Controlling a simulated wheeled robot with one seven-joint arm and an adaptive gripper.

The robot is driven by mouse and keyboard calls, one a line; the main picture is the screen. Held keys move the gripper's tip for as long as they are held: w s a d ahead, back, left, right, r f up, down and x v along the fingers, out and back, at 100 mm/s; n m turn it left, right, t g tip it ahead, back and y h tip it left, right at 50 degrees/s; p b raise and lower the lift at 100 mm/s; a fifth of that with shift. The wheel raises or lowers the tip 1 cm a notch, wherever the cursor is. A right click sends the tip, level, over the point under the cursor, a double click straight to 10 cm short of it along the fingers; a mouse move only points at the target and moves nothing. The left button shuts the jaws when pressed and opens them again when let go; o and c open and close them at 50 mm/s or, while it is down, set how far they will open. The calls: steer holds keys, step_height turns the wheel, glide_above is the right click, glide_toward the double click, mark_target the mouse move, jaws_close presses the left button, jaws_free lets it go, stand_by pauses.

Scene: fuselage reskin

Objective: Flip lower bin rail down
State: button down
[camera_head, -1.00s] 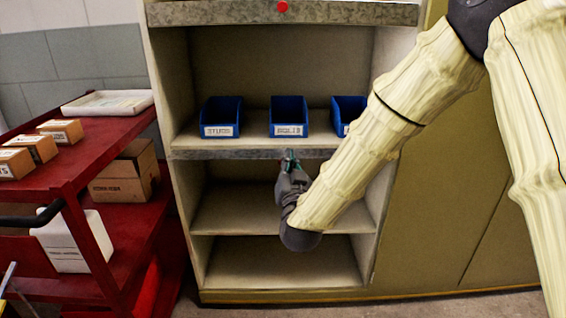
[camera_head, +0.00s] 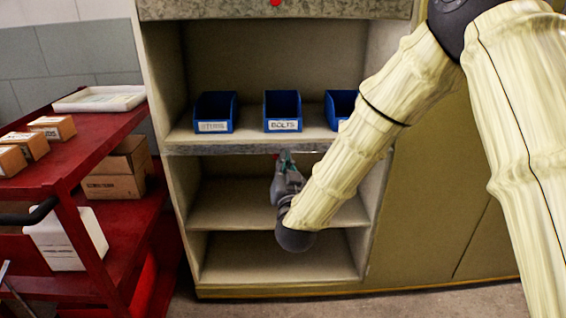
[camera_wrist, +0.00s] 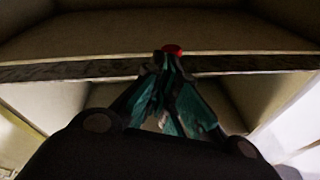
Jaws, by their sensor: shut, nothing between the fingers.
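The lower bin rail (camera_head: 250,149) is a grey speckled strip along the front edge of the shelf holding the blue bins. It does not cover the bin fronts. In the wrist view the rail (camera_wrist: 60,70) crosses the picture, with a red knob (camera_wrist: 172,48) at its middle. My gripper (camera_head: 284,156) is just under the rail's middle, pointing up at it. Its green-padded fingers (camera_wrist: 171,60) are shut and empty, with the tips right at the knob. I cannot tell whether they touch it.
Blue bins (camera_head: 283,111) stand on the shelf above the rail. An upper grey rail (camera_head: 330,9) with a red knob (camera_head: 275,2) spans the top. The shelves below (camera_head: 235,205) are empty. A red cart (camera_head: 75,165) with boxes stands at the left.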

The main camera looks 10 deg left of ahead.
steer(key=d+p+v, duration=0.1)
steer(key=p+v, duration=0.2)
steer(key=v, duration=0.8)
steer(key=shift+f, duration=0.2)
steer(key=shift+s+d, duration=0.1)
steer(key=shift+d, duration=0.05)
